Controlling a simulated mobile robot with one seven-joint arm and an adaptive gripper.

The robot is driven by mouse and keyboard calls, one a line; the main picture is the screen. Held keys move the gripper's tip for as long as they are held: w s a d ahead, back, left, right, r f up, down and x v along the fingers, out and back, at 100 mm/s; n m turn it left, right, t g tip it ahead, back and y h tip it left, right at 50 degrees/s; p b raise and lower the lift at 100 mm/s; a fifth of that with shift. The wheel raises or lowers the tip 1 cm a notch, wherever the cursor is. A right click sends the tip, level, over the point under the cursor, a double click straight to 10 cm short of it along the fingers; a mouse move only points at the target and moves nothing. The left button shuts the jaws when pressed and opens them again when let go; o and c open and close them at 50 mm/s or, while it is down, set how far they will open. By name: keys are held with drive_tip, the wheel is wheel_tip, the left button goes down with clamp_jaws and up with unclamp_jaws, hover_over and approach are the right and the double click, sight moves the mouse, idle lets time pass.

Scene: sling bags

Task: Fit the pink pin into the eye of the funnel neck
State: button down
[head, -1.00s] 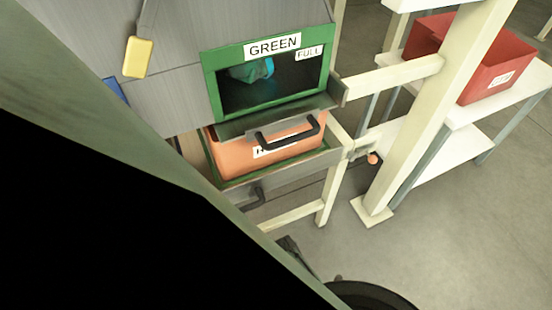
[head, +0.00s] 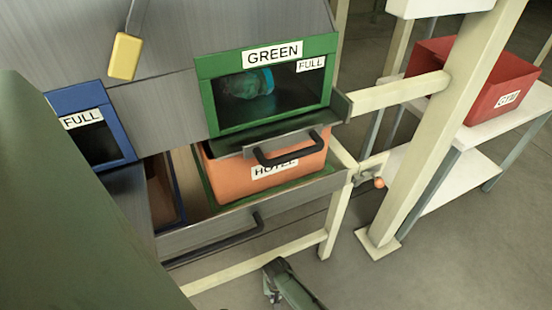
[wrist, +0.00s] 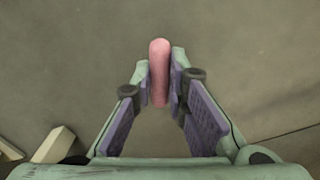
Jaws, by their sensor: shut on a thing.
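The pink pin (wrist: 159,72) is a rounded pink rod between the two purple-padded fingers of my gripper (wrist: 162,85) in the wrist view. The gripper is shut on it, and its rounded tip stands out past the fingertips over bare floor. I do not make out the pin in the head view. A grey-green jointed piece low in the head view looks like part of my arm or gripper. Grey sloping metal hopper panels (head: 60,35) fill the upper left of the head view. I cannot clearly make out the funnel neck's eye.
A green-framed window (head: 205,95) marked GREEN and FULL sits above an orange bin (head: 225,172) in a drawer with a black handle. A blue-framed window (head: 75,98) is left. A cream post (head: 440,130) and a red bin (head: 500,100) on a shelf stand right.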

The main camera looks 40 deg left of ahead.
drive_tip(key=shift+f, duration=0.2)
drive_tip(key=c, duration=1.6)
unclamp_jaws()
drive_tip(key=shift+r, duration=0.1)
wheel_tip(320, 180, up, 12)
drive_tip(key=shift+r+p, duration=0.15)
drive_tip(key=shift+p, duration=0.85)
drive_tip(key=shift+s, duration=0.1)
